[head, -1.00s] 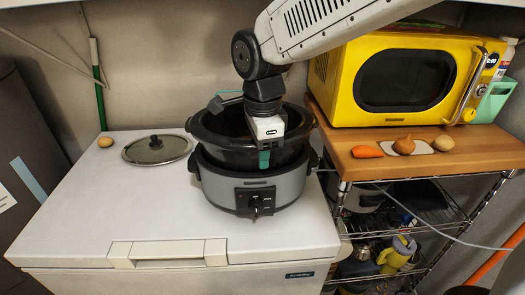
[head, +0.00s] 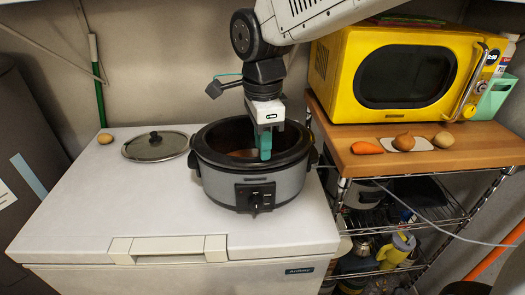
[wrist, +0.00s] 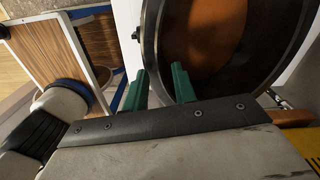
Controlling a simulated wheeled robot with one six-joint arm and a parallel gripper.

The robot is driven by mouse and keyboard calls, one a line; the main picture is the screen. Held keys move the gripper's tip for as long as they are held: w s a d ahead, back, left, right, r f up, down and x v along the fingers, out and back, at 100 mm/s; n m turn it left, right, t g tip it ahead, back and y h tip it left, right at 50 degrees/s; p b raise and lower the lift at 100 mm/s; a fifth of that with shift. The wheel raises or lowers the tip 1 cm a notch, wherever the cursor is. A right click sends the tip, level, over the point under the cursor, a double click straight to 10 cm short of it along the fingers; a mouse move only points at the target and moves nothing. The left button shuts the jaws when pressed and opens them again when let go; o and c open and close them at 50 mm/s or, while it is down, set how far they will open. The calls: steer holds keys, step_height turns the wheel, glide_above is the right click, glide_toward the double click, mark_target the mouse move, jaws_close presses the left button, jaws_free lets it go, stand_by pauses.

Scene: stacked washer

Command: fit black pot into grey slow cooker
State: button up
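The black pot (head: 222,162) sits down inside the grey slow cooker (head: 224,188), level, with its dark rim around the cooker's top and a brownish inside. The cooker stands on the white chest lid, its control knob facing forward. My gripper (head: 265,158) is above the near side of the pot, its green fingers pointing down. In the wrist view the fingers of my gripper (wrist: 160,88) are apart and empty, close to the rim of the pot (wrist: 262,40). The exact gap between fingertips and rim is hard to tell.
A glass lid (head: 155,147) and a small potato-like item (head: 105,138) lie on the chest top (head: 100,200), left of the cooker. A yellow microwave (head: 405,75) stands on the wooden-topped rack (head: 480,140) at right. The chest's front left is clear.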

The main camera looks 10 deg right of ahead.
step_height(320, 180, up, 10)
stand_by(0.3)
steer(key=s+d+f+n, duration=0.4)
steer(key=s+d+n, duration=0.4)
steer(key=s+d, duration=0.1)
steer(key=s+d+f+n+t, duration=0.1)
steer(key=s+d+f+n, duration=0.3)
steer(key=s+d+n, duration=0.4)
steer(key=s+d, duration=0.2)
steer(key=d, duration=0.2)
steer(key=shift+d+f, duration=0.3)
